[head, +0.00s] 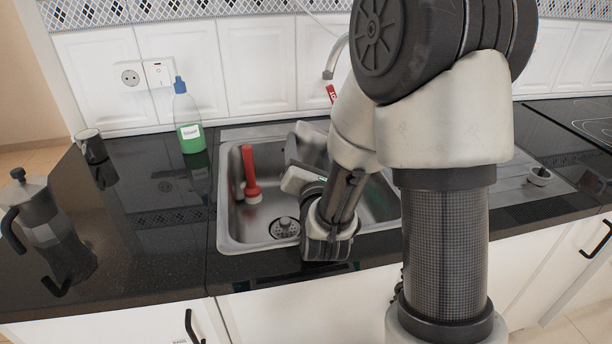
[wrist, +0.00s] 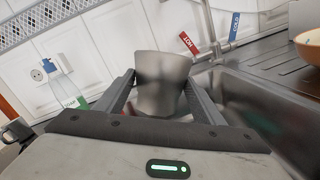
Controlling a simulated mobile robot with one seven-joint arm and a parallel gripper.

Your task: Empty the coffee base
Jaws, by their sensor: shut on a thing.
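The coffee base (wrist: 163,84) is a plain grey metal cup shape, held between the two fingers of my gripper (wrist: 160,95) in the wrist view. Its inside is hidden, so I cannot tell whether anything is in it. In the head view my gripper (head: 306,152) is over the steel sink (head: 229,215), and my arm hides much of that area. A grey moka pot body (head: 45,222) with a black handle and lid stands on the left counter. A small metal round part (head: 538,176) sits on the drainboard at the right.
A green soap bottle (head: 188,118) and a dark mug (head: 91,146) stand on the left counter. The faucet (head: 334,57) rises behind the sink. A brown bowl (wrist: 309,46) is at right.

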